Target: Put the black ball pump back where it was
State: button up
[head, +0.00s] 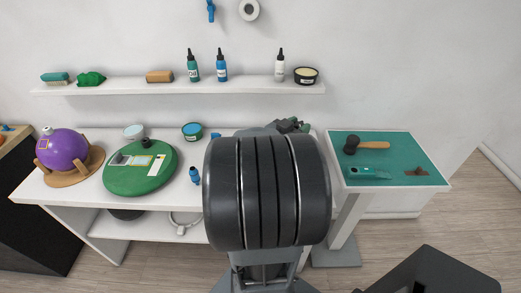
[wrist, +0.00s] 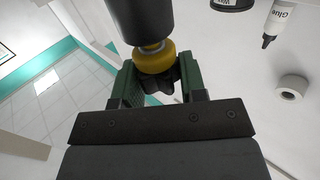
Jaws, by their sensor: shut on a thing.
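The black ball pump (wrist: 142,18) shows in the wrist view as a black barrel with a yellow collar (wrist: 155,60) at its end. My gripper (wrist: 154,82) is shut on it at the yellow collar, with a dark green finger on each side. The barrel runs out of the top of the wrist view, so its far end is hidden. In the head view my arm covers the pump. Only a bit of dark green and grey shows past the arm's upper right, and I cannot tell the grip from there.
A wall shelf (head: 120,88) carries bottles, a brush and a tin (head: 306,75). A white roll (head: 249,9) and a blue item (head: 211,11) are on the wall above. The bench holds a purple ball (head: 63,152) and green disc (head: 126,181). A teal-topped table (head: 385,148) holds a mallet (head: 366,144).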

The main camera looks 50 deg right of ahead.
jog(key=w+d+f+p, duration=0.1)
jog(key=w+d+f, duration=0.2)
jog(key=w+f, duration=0.3)
jog(key=w+d+f+p, duration=0.1)
jog(key=w+d+f, duration=0.2)
jog(key=w+f, duration=0.3)
jog(key=shift+w+d+f, duration=0.15)
jog(key=shift+d+f, duration=0.2)
jog(key=shift+f, duration=0.05)
jog(key=shift+f, duration=0.15)
jog(key=o, duration=1.1)
jog(key=shift+o, duration=0.3)
